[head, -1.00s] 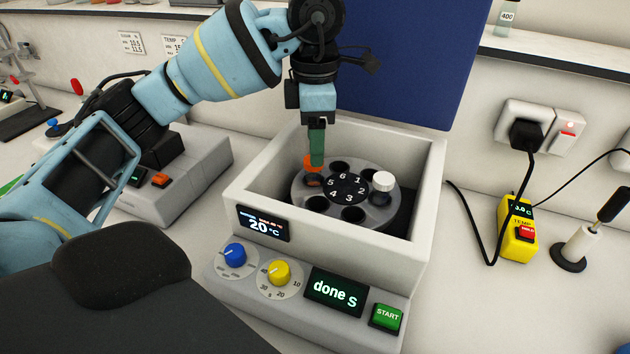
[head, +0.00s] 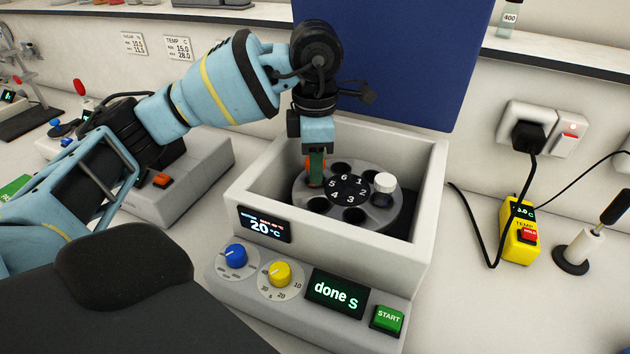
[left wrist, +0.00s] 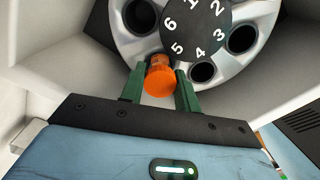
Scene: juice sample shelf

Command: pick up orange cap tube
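The orange cap tube (left wrist: 160,78) stands in the rotor near slots 5 and 6. In the left wrist view its orange cap lies between the two green fingers of my left gripper (left wrist: 161,90), with a narrow gap at the right finger. In the head view the gripper (head: 317,168) points straight down into the centrifuge and partly hides the orange cap (head: 308,165). The gripper looks open around the cap. The tube's body is hidden in the rotor. My right gripper is not in view.
The centrifuge (head: 432,195) has raised walls around the rotor (head: 381,215) and an upright blue lid behind. A white-capped tube (head: 384,182) stands on the rotor's right side. The display (head: 334,290) reads "done S". A yellow thermometer box (head: 521,240) stands to the right.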

